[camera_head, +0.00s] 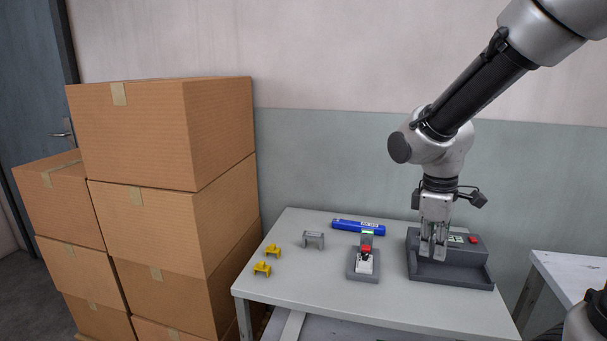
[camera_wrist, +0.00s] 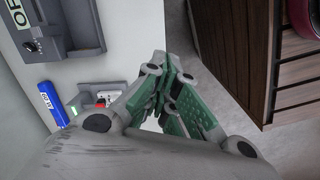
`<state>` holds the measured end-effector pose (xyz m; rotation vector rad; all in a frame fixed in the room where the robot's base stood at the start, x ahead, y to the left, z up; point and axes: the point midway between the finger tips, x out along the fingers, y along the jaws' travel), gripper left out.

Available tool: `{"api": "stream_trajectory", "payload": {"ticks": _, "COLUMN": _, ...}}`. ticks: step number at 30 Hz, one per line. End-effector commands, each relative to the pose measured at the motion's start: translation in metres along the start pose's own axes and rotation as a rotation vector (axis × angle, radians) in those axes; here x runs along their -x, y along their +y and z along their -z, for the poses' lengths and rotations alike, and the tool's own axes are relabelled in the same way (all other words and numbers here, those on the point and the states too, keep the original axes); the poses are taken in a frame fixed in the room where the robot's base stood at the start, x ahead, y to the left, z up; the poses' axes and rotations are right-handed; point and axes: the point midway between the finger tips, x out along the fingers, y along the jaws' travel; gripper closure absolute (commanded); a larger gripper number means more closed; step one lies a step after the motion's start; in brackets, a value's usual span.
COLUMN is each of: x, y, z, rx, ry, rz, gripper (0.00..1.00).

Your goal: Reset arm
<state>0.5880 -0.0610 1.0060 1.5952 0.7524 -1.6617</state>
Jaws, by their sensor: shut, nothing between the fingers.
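My gripper (camera_head: 433,247) is shut and empty. In the head view it hangs pointing down in front of the dark grey station (camera_head: 455,270) at the right of the table and hides part of it. The station has a red button (camera_head: 473,239) and a small label on top. In the wrist view my gripper (camera_wrist: 170,88) shows with its green-padded fingers together, and the dark station (camera_wrist: 75,25) lies at the upper left. Whether the fingers touch the station cannot be told.
A smaller grey fixture (camera_head: 352,275) with a red part stands mid-table (camera_head: 300,295). A blue bar (camera_head: 358,227) lies behind it. Two yellow brackets (camera_head: 262,268) and a grey bracket (camera_head: 313,240) lie to the left. Stacked cardboard boxes (camera_head: 165,140) stand left of the table. Another table (camera_head: 575,275) is at right.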

Motion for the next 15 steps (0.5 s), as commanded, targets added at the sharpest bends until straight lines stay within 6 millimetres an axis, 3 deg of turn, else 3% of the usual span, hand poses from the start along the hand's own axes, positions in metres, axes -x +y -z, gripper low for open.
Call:
{"api": "stream_trajectory", "payload": {"ticks": 3, "x": 0.035, "y": -0.016, "z": -0.052, "rx": -0.438, "ry": 0.060, "rz": 0.011, "gripper": 1.00}}
{"api": "stream_trajectory", "payload": {"ticks": 6, "x": 0.056, "y": -0.031, "z": -0.087, "rx": -0.699, "ry": 0.125, "rz": 0.020, "gripper": 1.00}}
{"api": "stream_trajectory", "payload": {"ticks": 10, "x": 0.077, "y": -0.044, "z": -0.121, "rx": -0.844, "ry": 0.231, "rz": 0.001, "gripper": 1.00}}
{"api": "stream_trajectory", "payload": {"ticks": 15, "x": 0.099, "y": -0.047, "z": -0.144, "rx": -0.919, "ry": 0.352, "rz": -0.061, "gripper": 1.00}}
